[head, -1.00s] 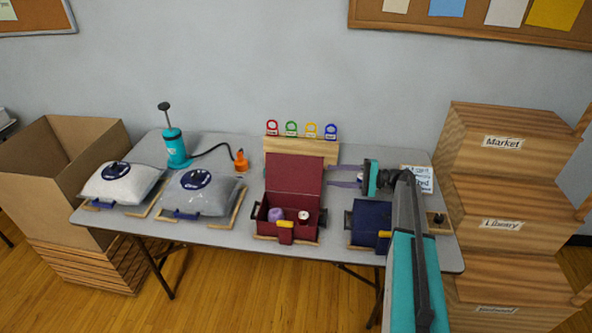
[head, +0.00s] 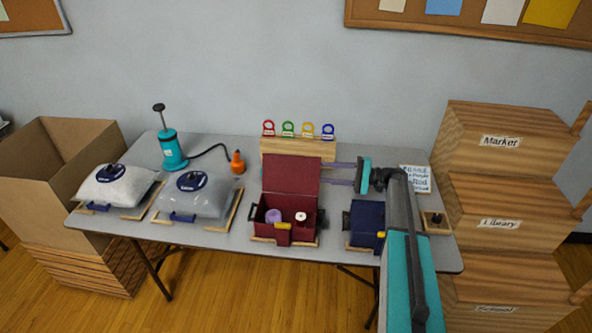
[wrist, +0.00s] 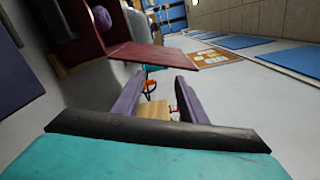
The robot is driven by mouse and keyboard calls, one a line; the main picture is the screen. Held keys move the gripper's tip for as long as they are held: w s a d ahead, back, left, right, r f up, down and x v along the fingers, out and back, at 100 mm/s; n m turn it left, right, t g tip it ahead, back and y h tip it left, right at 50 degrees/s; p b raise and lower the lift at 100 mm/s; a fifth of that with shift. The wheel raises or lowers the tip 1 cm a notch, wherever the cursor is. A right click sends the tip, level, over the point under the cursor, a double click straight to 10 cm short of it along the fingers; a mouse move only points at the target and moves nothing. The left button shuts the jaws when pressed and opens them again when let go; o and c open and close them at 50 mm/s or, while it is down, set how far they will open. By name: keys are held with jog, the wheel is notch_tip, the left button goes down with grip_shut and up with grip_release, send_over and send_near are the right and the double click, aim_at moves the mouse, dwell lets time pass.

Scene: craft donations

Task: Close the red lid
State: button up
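The red box (head: 270,234) stands open on the table. Its red lid (head: 290,176) stands raised at the back, leaning slightly backward. A purple item (head: 273,215) and a white-topped item (head: 301,217) are inside. My gripper (head: 330,173) is just right of the lid's right edge, its two purple fingers pointing left. In the wrist view the fingers (wrist: 161,85) are apart with nothing between them. The lid (wrist: 145,54) shows just beyond and above the fingertips there; I cannot tell whether they touch it.
A closed blue box (head: 367,219) stands right of the red box, below my arm. A wooden rack (head: 297,147) with several coloured tags is behind the lid. Grey bags (head: 197,200) and a teal pump (head: 171,150) are at left. A sign (head: 416,180) lies at right.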

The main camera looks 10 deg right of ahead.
aim_at(297, 170)
jog(key=p+x, duration=0.4)
jog(key=x, duration=0.7)
jog(key=shift+w+a, duration=0.1)
jog(key=shift+a, duration=0.2)
grip_shut()
